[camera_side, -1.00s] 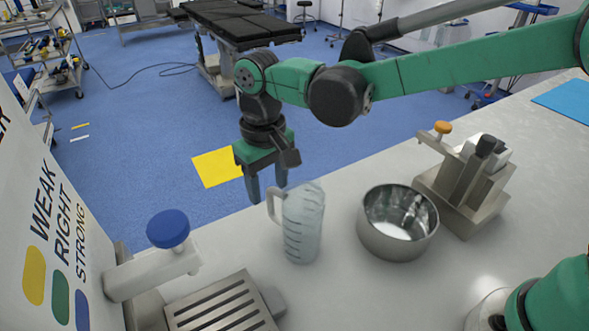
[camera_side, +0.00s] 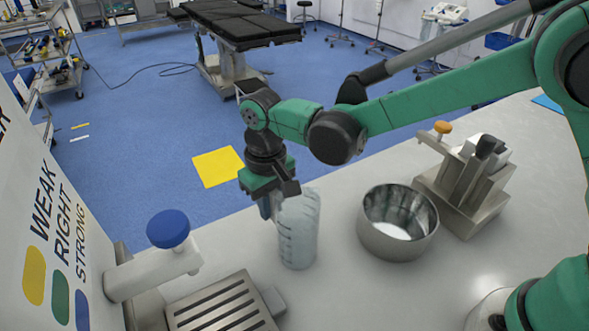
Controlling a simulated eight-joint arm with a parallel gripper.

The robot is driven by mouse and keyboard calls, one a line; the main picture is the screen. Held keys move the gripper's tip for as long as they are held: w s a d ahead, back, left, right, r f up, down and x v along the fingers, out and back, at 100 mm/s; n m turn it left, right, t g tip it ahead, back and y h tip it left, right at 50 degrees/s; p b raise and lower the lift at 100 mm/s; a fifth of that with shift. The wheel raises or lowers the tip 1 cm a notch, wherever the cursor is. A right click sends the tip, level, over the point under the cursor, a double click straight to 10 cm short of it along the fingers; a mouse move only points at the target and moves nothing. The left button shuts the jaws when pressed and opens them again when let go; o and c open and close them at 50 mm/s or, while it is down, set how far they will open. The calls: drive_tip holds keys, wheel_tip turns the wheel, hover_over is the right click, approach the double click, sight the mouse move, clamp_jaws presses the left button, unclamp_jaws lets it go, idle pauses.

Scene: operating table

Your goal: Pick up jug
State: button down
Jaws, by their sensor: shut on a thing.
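The jug (camera_side: 299,232) is a clear, bluish measuring jug with dark marks. It stands upright on the pale counter, left of the steel bowl. My gripper (camera_side: 270,208) points down at the jug's left side, where the handle is. Its fingers are shut on the jug's handle, which they mostly hide. I cannot see any gap between the jug's base and the counter.
A steel bowl (camera_side: 397,222) stands close to the right of the jug. A metal block holder with an orange knob (camera_side: 466,185) is behind it. A slotted drip tray (camera_side: 222,306) and a blue-topped lever (camera_side: 168,229) are at the front left. The counter's far edge runs behind the jug.

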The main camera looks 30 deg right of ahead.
drive_tip(key=shift+r, duration=0.15)
wheel_tip(320, 180, up, 19)
drive_tip(key=d+f+m, duration=0.1)
drive_tip(key=d+f, duration=0.1)
drive_tip(key=d, duration=0.7)
drive_tip(key=s+d+f+m, duration=0.1)
drive_tip(key=d+f, duration=0.2)
drive_tip(key=d, duration=0.5)
drive_tip(key=shift+s+d+f, duration=0.25)
drive_tip(key=shift+d+f, duration=0.05)
drive_tip(key=shift+d, duration=0.1)
drive_tip(key=shift+a, duration=0.1)
drive_tip(key=a+r+n, duration=0.1)
drive_tip(key=a+r, duration=0.2)
drive_tip(key=a, duration=0.5)
drive_tip(key=w+a+r+n, duration=0.1)
drive_tip(key=a+r, duration=0.2)
drive_tip(key=a, duration=0.6)
drive_tip(key=shift+w+a+r, duration=0.15)
drive_tip(key=shift+w+a, duration=0.1)
drive_tip(key=shift+a, duration=0.05)
